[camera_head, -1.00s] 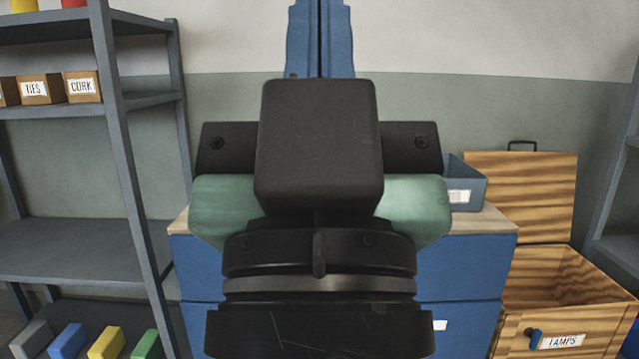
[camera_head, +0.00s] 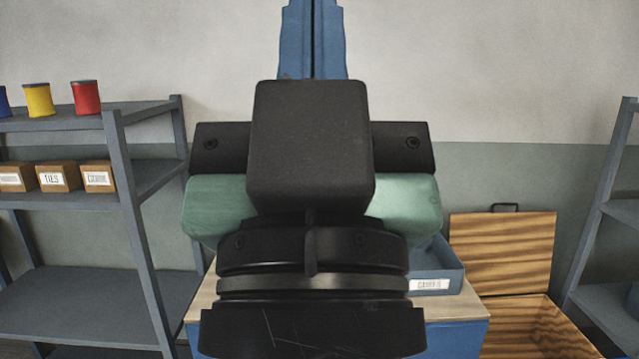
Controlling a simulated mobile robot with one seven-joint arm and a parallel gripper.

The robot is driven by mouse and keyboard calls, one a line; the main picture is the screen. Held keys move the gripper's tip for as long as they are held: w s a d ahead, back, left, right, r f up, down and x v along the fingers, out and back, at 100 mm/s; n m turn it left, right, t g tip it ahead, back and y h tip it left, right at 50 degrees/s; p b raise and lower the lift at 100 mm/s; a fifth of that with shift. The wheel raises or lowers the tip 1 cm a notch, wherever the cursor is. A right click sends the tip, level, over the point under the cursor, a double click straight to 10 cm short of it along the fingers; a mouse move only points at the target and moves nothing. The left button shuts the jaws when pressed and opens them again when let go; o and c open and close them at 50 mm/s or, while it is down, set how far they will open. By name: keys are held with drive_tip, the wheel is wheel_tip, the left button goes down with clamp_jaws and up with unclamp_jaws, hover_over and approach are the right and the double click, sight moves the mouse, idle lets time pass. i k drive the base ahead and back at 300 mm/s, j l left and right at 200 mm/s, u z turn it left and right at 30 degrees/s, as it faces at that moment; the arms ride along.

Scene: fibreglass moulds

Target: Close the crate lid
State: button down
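The crate's front and label are below the picture. My gripper (camera_head: 313,5) is in the middle, its two blue fingers pointing up and away with only a thin dark line between them. They look shut with nothing between them. It is left of the lid and clear of it. My wrist hides the middle of the scene.
A blue cabinet with a wooden top (camera_head: 470,308) stands below my arm, bearing a grey-blue bin (camera_head: 440,262). A grey shelf (camera_head: 80,285) with boxes and spools is at left. Another rack (camera_head: 598,235) stands right of the crate. Bare wall fills the back.

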sight(501, 254)
drive_tip(key=i+l, duration=0.3)
drive_tip(key=i+l+u, duration=0.1)
drive_tip(key=i+l, duration=0.2)
drive_tip(key=l, duration=0.25)
drive_tip(key=i+l+u, duration=0.1)
drive_tip(key=i+l, duration=0.15)
drive_tip(key=l, duration=0.15)
drive_tip(key=i+l, duration=0.25)
drive_tip(key=l, duration=0.2)
drive_tip(key=i+l+u, duration=0.1)
drive_tip(key=i+l, duration=0.2)
drive_tip(key=l, duration=0.15)
drive_tip(key=i+l, duration=0.25)
drive_tip(key=l, duration=0.25)
drive_tip(key=i+l+u, duration=0.1)
drive_tip(key=l, duration=0.35)
drive_tip(key=i+l+u, duration=0.1)
drive_tip(key=i+l, duration=0.25)
drive_tip(key=l, duration=0.15)
